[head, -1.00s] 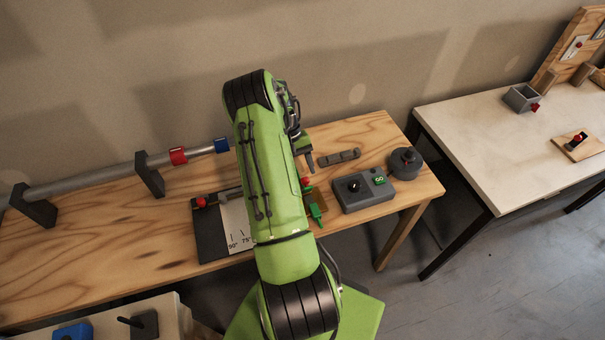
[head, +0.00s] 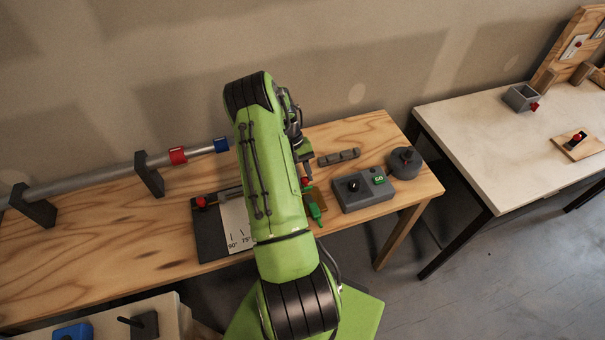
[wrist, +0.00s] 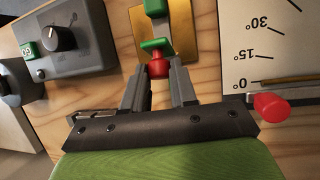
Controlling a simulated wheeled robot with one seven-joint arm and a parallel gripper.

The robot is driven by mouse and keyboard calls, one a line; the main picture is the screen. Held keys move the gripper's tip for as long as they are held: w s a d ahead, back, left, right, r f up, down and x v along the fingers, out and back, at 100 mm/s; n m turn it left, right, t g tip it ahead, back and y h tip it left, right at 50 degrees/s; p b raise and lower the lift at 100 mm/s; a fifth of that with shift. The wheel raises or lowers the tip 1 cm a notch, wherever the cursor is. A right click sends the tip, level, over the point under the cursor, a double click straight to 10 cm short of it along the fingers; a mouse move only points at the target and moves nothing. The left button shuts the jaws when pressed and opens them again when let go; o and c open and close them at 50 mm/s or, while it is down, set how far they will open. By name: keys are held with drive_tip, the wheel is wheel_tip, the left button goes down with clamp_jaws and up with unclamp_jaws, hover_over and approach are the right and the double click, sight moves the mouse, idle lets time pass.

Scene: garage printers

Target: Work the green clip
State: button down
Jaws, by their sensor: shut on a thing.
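The green clip (wrist: 157,44) is at the top middle of the wrist view, on a brass-coloured plate (wrist: 122,38), with a red knob (wrist: 158,68) at its near end. In the head view the clip (head: 315,211) shows just right of my arm, partly hidden by it. My gripper (wrist: 159,73) has one finger on each side of the red knob and is shut on it. In the head view the gripper (head: 308,178) shows only partly beside my arm, above the plate.
A grey box (head: 362,190) with a black dial and a green display stands right of the clip. A round grey piece (head: 404,162) is beyond it. An angle-scale board (head: 210,240) with a red-knobbed lever (wrist: 272,107) lies on the other side. A grey bar (head: 338,157) lies behind.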

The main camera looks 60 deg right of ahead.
sight(308, 187)
drive_tip(key=t+h+b, duration=0.1)
drive_tip(key=s+a+t+h+b, duration=0.1)
drive_tip(key=b, duration=0.1)
drive_tip(key=t+h+b, duration=0.1)
drive_tip(key=b, duration=0.1)
drive_tip(key=s+a+b, duration=0.1)
drive_tip(key=b, duration=0.1)
drive_tip(key=t+h+b, duration=0.1)
drive_tip(key=b, duration=0.2)
drive_tip(key=shift+s+a+f+m+t+h, duration=0.2)
drive_tip(key=shift+s+f+m+t+h, duration=0.1)
drive_tip(key=t+h+b, duration=0.1)
drive_tip(key=b, duration=0.3)
drive_tip(key=s+a+t+h+b, duration=0.1)
drive_tip(key=b, duration=0.3)
drive_tip(key=a+f+t+h+b, duration=0.1)
drive_tip(key=b, duration=0.3)
drive_tip(key=shift+s, duration=0.4)
drive_tip(key=b, duration=0.1)
drive_tip(key=t+h+b, duration=0.1)
drive_tip(key=b, duration=0.1)
drive_tip(key=h+b, duration=0.1)
drive_tip(key=b, duration=0.1)
drive_tip(key=shift+s+a+f+m+t, duration=0.15)
drive_tip(key=shift+s+a+m+t, duration=0.15)
drive_tip(key=shift+t, duration=0.1)
drive_tip(key=c, duration=0.9)
unclamp_jaws()
